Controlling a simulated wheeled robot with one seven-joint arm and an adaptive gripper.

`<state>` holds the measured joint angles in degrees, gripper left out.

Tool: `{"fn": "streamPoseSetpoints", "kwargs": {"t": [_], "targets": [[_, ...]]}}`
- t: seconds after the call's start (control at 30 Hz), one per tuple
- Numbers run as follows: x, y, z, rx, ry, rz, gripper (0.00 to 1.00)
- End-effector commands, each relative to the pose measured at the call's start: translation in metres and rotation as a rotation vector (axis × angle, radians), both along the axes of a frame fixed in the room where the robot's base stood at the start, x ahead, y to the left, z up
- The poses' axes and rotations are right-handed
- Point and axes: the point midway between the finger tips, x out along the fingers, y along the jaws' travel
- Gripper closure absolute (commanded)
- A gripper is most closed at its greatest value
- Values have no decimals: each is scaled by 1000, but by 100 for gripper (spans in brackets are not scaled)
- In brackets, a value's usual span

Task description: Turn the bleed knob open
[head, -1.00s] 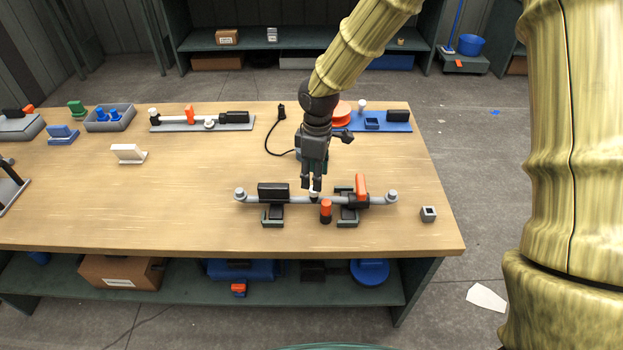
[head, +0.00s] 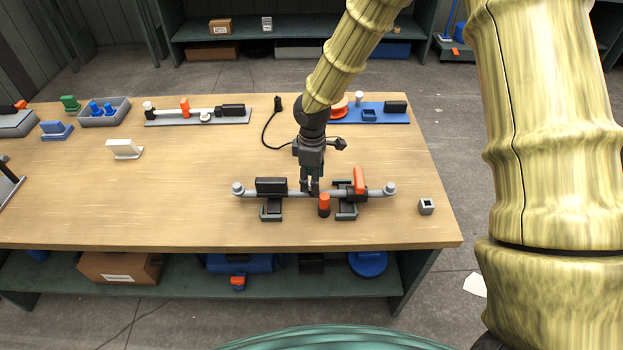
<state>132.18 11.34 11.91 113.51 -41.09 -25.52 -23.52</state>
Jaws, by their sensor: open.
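A grey pipe assembly (head: 289,194) lies across the front right of the table in the head view, on two dark clamps. It carries a black box (head: 271,186), an upright orange lever (head: 359,180) and grey end caps. A black knob with an orange top (head: 324,203) stands in front of the pipe. My gripper (head: 310,190) points down, open, with its fingers at the middle of the pipe, just behind and left of the orange-topped knob. The fingers hide what is between them, and I cannot tell whether they touch it. I cannot tell which part is the bleed knob.
A small grey square block (head: 426,207) stands right of the pipe. A second pipe set on a grey plate (head: 160,122) and a blue plate (head: 385,115) with parts lie behind. A black cable (head: 265,136) lies behind my gripper. The table's left middle is mostly clear.

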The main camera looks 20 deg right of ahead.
Motion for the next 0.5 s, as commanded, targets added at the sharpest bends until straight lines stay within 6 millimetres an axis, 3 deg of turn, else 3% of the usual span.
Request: {"fn": "streamPoseSetpoints", "kwargs": {"t": [0.2, 0.5], "targets": [[0, 1, -12, 1, 0, 1, 52], [0, 1, -13, 1, 0, 1, 52]]}}
